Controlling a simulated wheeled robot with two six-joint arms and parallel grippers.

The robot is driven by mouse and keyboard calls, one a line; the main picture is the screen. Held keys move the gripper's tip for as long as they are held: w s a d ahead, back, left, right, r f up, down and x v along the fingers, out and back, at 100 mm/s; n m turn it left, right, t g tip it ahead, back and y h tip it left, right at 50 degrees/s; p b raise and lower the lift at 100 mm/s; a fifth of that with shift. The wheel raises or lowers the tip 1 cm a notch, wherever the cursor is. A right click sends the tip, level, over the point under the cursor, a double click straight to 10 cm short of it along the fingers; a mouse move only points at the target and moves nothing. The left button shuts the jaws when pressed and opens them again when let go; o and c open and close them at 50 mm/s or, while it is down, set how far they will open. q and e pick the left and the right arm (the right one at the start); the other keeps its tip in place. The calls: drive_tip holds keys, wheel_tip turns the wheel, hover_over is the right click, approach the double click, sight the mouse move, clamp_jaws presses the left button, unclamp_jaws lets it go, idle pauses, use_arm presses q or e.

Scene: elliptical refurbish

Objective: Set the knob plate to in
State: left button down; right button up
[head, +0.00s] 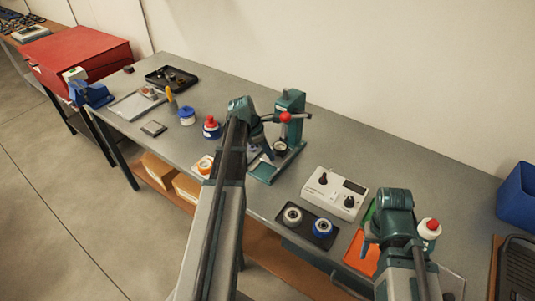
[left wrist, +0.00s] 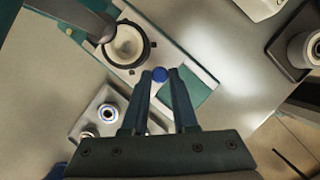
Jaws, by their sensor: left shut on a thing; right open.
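A green press (head: 290,115) with a red ball on its lever stands mid-bench. In the left wrist view, its base holds a pale plate (left wrist: 118,68) under a round dark-rimmed cup (left wrist: 126,44). A small blue knob (left wrist: 159,75) sits at the plate's near edge, between the fingertips of my left gripper (left wrist: 160,78). That gripper (head: 266,153) is shut on the knob, low beside the press in the head view, where my arm hides the knob. How far in the plate sits is unclear. My right gripper (head: 369,240) is open, over the bench at the right.
A white control box (head: 335,192) and a dark tray (head: 299,236) with two round parts lie right of the press. An orange mat (head: 358,258) is under my right gripper. Red-and-blue (head: 211,128) and blue-and-white (head: 187,116) containers stand left. A blue bin (head: 517,195) is far right.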

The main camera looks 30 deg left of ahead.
use_arm(q)
drive_tip(key=w, duration=0.2)
drive_tip(key=shift+w, duration=0.4)
drive_tip(key=shift+s, duration=0.1)
drive_tip(key=c, duration=0.7)
unclamp_jaws()
drive_tip(key=shift+d, duration=0.1)
use_arm(e)
drive_tip(key=shift+r, duration=0.1)
use_arm(q)
drive_tip(key=p+v, duration=1.2)
drive_tip(key=v, duration=0.1)
drive_tip(key=shift+s+r+p, duration=0.15)
drive_tip(key=shift+r+p, duration=0.2)
drive_tip(key=shift+p, duration=0.05)
use_arm(e)
wheel_tip(320, 180, up, 13)
